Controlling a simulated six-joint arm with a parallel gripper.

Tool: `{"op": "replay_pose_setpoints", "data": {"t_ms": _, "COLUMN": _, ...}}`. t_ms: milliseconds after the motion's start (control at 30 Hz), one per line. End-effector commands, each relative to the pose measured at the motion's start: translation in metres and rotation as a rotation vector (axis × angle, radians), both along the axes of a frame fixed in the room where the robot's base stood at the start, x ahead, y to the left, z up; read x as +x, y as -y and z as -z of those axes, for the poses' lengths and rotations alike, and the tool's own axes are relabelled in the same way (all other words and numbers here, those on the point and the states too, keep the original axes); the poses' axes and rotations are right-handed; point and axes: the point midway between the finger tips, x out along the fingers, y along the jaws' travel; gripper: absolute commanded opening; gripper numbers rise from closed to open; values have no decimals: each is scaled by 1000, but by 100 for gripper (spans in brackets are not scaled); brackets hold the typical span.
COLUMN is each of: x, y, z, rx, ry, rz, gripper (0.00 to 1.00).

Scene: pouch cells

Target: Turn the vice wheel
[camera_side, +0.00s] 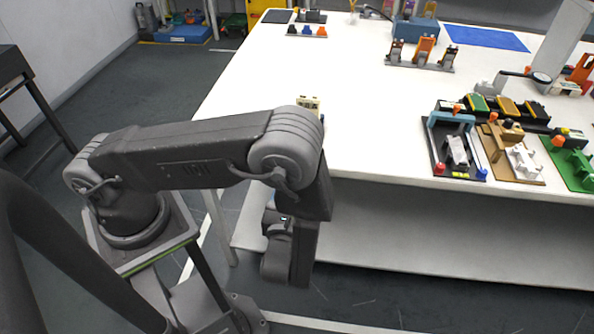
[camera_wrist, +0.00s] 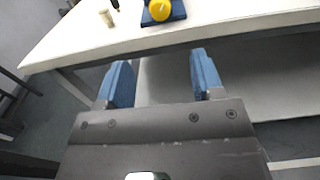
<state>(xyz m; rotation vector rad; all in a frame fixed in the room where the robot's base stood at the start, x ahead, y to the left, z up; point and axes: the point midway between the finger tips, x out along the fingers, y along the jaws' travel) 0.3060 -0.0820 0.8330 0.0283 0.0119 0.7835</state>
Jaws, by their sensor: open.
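My gripper (camera_wrist: 162,76) shows in the wrist view with two blue fingers wide apart and nothing between them. It is in front of the table's near edge. A yellow round knob or wheel (camera_wrist: 160,9) on a dark blue base (camera_wrist: 176,14) sits on the table near that edge, ahead of the gripper and apart from it; it may be the vice wheel, but the top of the frame cuts it off. In the side view my arm hangs down beside the table's front left corner, and the fingers cannot be made out there. No vice is clearly recognisable in that view.
The white table (camera_side: 375,130) has clear room in its middle. Fixtures stand at its right, including a black one with a blue bar (camera_side: 449,118) and a tan one (camera_side: 512,165). A blue mat (camera_side: 486,38) lies at the back. A cream piece (camera_wrist: 106,18) stands left of the knob.

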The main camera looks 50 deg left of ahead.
Motion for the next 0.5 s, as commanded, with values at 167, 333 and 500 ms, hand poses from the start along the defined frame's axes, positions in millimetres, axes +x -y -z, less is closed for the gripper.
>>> {"op": "replay_pose_setpoints", "data": {"t_ms": 167, "x": 6, "y": -7, "z": 0, "rx": 48, "ry": -47, "rz": -3, "gripper": 61}}
{"op": "replay_pose_setpoints", "data": {"t_ms": 333, "x": 25, "y": -27, "z": 0, "rx": 45, "ry": -45, "rz": -7, "gripper": 61}}
{"op": "replay_pose_setpoints", "data": {"t_ms": 500, "x": 51, "y": -53, "z": 0, "rx": 44, "ry": -44, "rz": -8, "gripper": 61}}
